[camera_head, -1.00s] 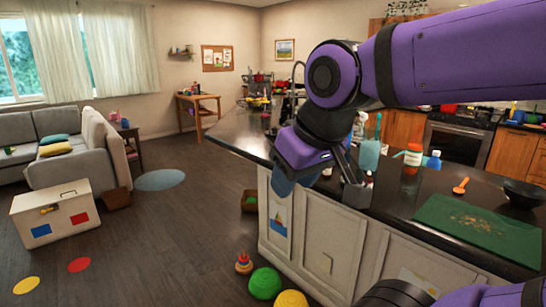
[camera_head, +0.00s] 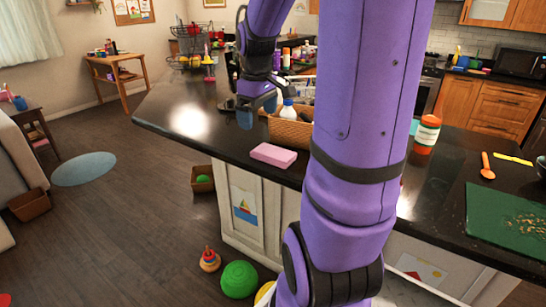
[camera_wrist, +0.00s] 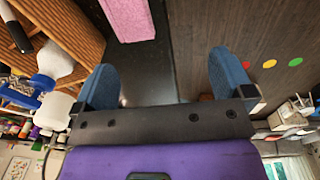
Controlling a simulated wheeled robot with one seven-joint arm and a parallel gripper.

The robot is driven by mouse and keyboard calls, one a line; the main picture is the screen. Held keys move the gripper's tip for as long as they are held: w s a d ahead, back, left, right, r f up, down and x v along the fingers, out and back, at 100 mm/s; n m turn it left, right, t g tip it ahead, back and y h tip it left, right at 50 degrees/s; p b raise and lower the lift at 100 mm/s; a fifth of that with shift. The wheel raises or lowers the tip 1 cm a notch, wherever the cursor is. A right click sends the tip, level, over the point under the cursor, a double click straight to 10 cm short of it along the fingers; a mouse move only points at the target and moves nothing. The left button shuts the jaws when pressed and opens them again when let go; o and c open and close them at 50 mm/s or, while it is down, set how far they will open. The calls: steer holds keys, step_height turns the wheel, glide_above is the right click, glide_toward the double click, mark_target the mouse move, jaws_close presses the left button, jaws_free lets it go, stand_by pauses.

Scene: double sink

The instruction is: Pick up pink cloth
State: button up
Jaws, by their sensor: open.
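The pink cloth (camera_head: 273,155) looks like a flat, folded slab on the dark counter (camera_head: 240,166), near its front edge. Part of it shows at the top of the wrist view (camera_wrist: 128,18). My gripper (camera_head: 257,110) is above the counter, farther back than the cloth and apart from it. In the wrist view its blue fingers (camera_wrist: 164,65) are spread wide, with nothing between them.
A wicker basket (camera_head: 291,133) with a white, blue-capped bottle (camera_head: 289,110) stands right behind the cloth. A wire fruit stand (camera_head: 190,60) is farther back. The counter left of the cloth is clear. An orange-and-white container (camera_head: 427,134) stands to the right.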

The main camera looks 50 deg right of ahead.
steer(key=d+f, duration=0.3)
steer(key=d, duration=0.2)
glide_above(272, 151)
steer(key=shift+g+y, duration=0.3)
step_height(272, 151, down, 5)
steer(key=shift+s+a+f, duration=0.1)
steer(key=shift+f, duration=2.85)
steer(key=c, duration=1)
